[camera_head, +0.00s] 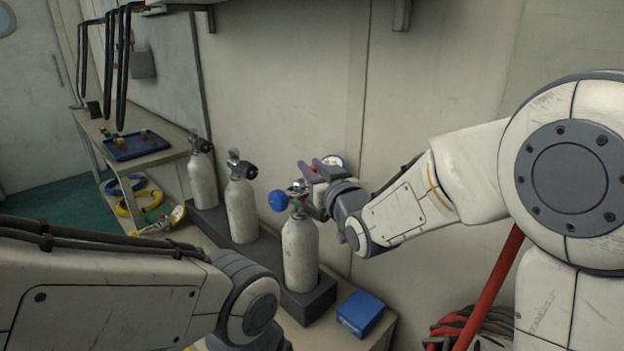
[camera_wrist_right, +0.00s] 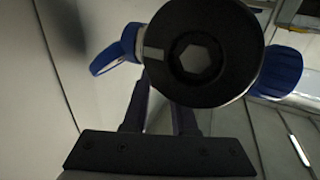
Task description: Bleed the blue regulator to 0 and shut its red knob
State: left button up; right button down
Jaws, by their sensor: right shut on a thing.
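A small round gauge (camera_head: 333,162) shows behind my right gripper (camera_head: 311,187), which is at the valve top from the right. In the right wrist view a black round knob (camera_wrist_right: 158,53) with a hexagonal socket and a white mark lies at the fingertips; my right gripper (camera_wrist_right: 160,108) is shut on it. A blue cap (camera_wrist_right: 278,72) shows at its right. No red knob is clear. My left arm crosses the lower left; its gripper is out of view.
Two more white cylinders (camera_head: 241,208) with black knobs stand behind in the dark rack (camera_head: 219,226). A blue box (camera_head: 360,313) sits to the right of the front cylinder. A blue tray (camera_head: 118,152) is on the far bench. A red pipe and hoses are at lower right.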

jog(key=shift+w+d+n+g+y, duration=0.1)
jog(key=shift+d+n+g+y, duration=0.15)
jog(key=shift+n+y, duration=0.35)
jog(key=shift+a+r+n+g+y+p, duration=0.1)
jog(key=shift+n+g+y+p, duration=0.45)
jog(key=shift+y, duration=0.65)
jog(key=n+g+y+p, duration=0.2)
jog(key=shift+n+g+y, duration=0.35)
jog(key=shift+g+y, duration=0.05)
jog(key=shift+a+n+g+y+p, duration=0.15)
jog(key=shift+n+g+y+p, duration=0.45)
jog(key=shift+g, duration=0.1)
jog(key=c, duration=0.7)
grip_release()
